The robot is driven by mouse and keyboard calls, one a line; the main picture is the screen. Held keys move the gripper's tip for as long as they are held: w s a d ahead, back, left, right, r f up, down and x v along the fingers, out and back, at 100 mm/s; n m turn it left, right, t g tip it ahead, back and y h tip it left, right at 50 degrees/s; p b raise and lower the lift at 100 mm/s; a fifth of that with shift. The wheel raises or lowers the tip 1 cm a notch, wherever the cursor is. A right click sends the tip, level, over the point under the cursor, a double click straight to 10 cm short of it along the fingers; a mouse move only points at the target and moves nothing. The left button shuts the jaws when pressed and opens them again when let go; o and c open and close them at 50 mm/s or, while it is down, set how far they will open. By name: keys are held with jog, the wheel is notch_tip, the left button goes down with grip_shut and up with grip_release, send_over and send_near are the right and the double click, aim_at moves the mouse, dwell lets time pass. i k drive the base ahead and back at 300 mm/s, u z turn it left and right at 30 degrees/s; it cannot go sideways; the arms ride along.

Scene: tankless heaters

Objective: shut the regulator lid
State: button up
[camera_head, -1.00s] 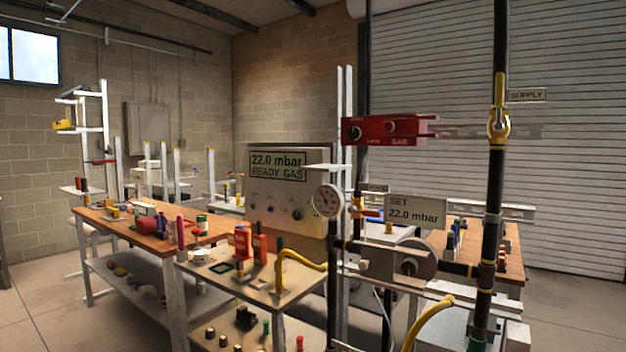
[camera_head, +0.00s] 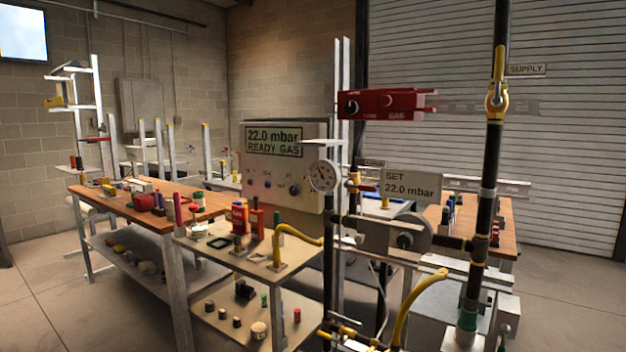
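A round grey regulator body (camera_head: 415,232) sits in the dark pipework right of centre, beside a grey bracket plate (camera_head: 372,235). I cannot make out clearly which part is its lid, or whether the lid is open. A round pressure gauge (camera_head: 323,175) stands just left of it. A sign (camera_head: 411,185) reading "SET 22.0 mbar" is above it. No part of my gripper shows in the view.
A tall black pipe with a yellow valve handle (camera_head: 497,98) rises at right. A yellow hose (camera_head: 412,300) curves below the regulator. A two-level bench (camera_head: 205,242) with small parts stands at left. A red box (camera_head: 385,103) hangs above. Open floor (camera_head: 560,290) lies at right.

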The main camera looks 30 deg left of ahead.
aim_at(373, 237)
jog(key=u, duration=0.55)
jog(key=k, duration=0.6)
jog(key=u, duration=0.9)
jog(key=i, duration=1.1)
jog(key=z, duration=0.95)
jog(key=i, duration=0.5)
jog(key=z, duration=0.5)
